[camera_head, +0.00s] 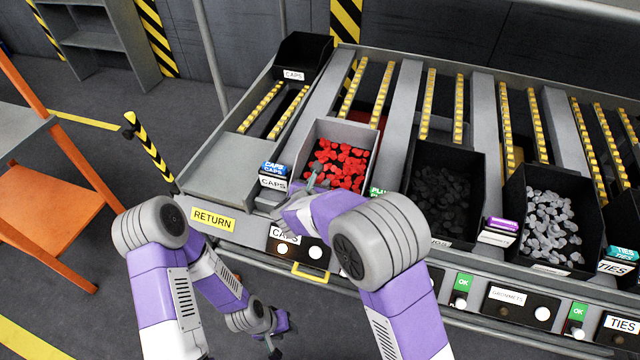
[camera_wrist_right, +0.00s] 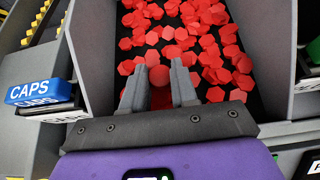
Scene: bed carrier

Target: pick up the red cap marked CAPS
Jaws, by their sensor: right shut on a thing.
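Red caps (camera_head: 347,162) lie loose in a grey bin with a dark inside (camera_head: 372,137) marked CAPS. They also fill the bin in the right wrist view (camera_wrist_right: 215,60). My right gripper (camera_wrist_right: 158,80) reaches into the bin from its front edge. Its two grey fingers are shut on one red cap (camera_wrist_right: 159,75), which shows between the fingertips. In the head view my right gripper (camera_head: 317,178) is small and partly hidden by my own wrist. My left gripper (camera_head: 275,345) hangs low in front of the rack, away from the bins; its jaw opening is unclear.
A black bin of dark parts (camera_head: 440,175) and a bin of grey parts (camera_head: 550,220) stand to the right. A blue CAPS label (camera_wrist_right: 32,90) sits left of the bin. A RETURN lane (camera_head: 213,219) lies at left, with an empty black bin (camera_head: 303,55) behind.

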